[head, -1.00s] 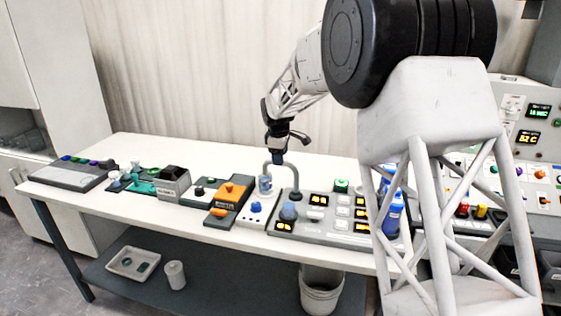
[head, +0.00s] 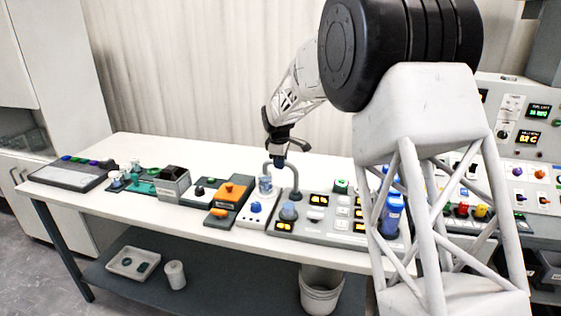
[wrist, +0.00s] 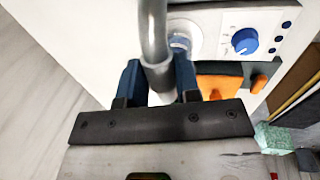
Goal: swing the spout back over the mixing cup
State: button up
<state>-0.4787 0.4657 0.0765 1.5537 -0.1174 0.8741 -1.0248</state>
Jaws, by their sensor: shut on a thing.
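The spout is a grey bent pipe (head: 267,169) on the white unit. In the wrist view its pipe (wrist: 152,35) comes down from the top edge and ends between the blue fingers. My gripper (head: 279,161) is shut on the spout; its fingers (wrist: 158,82) lie on either side of the pipe in the wrist view. The clear mixing cup (head: 265,186) stands on the white unit below the arch. In the wrist view the cup (wrist: 183,42) is partly hidden behind the pipe, so exact alignment under the outlet cannot be told.
A blue knob (head: 256,207) sits in front of the cup. An orange-topped unit (head: 232,193) stands to the left and a grey button panel (head: 325,230) to the right. A blue bottle (head: 393,213) is farther right. The white tabletop (head: 215,160) behind is clear.

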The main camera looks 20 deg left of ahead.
jog(key=shift+s, duration=0.1)
grip_shut()
jog(key=s+d+n, duration=0.1)
jog(key=n, duration=0.3)
jog(key=s+d+n+g+y, duration=0.1)
jog(key=s+n, duration=0.1)
jog(key=n, duration=0.3)
jog(key=s+d+n+y, duration=0.1)
jog(key=s+d+n, duration=0.1)
jog(key=n, duration=0.2)
jog(key=shift+d+n, duration=0.1)
jog(key=shift+n, duration=0.2)
jog(key=shift+s+d+n+g, duration=0.1)
jog(key=shift+d+n+g, duration=0.35)
jog(key=shift+n, duration=0.65)
jog(key=shift+s+d+n+g, duration=0.15)
jog(key=shift+d+n, duration=0.45)
jog(key=shift+n, duration=0.5)
jog(key=shift+w, duration=0.1)
jog(key=o, duration=1)
grip_release()
jog(key=shift+o, duration=0.2)
